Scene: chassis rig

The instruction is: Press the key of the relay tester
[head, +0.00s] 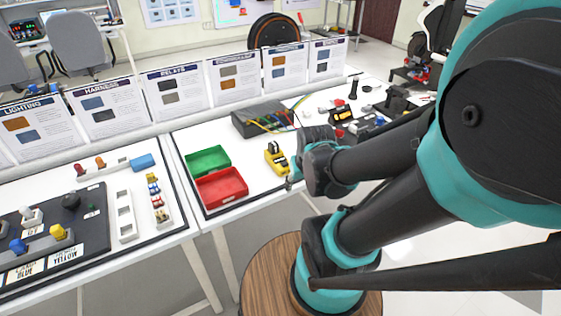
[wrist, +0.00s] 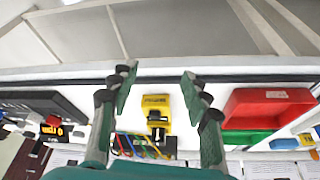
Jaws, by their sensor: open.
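A small yellow device (head: 277,160) with black parts on top stands on the white table, right of the red tray; it looks like the relay tester, but its label is too small to read. In the wrist view the yellow device (wrist: 156,108) lies between the lines of my two fingers, beyond their tips. My gripper (head: 291,181) is beside it at the table's front edge, apart from it. In the wrist view my gripper (wrist: 160,76) is open and empty. I cannot make out the key clearly.
A red tray (head: 222,199) and a green tray (head: 208,172) stand left of the yellow device. A dark box with coloured wires (head: 250,122) is behind it. A black unit with an orange display (head: 343,115) stands to the right. Printed cards line the back.

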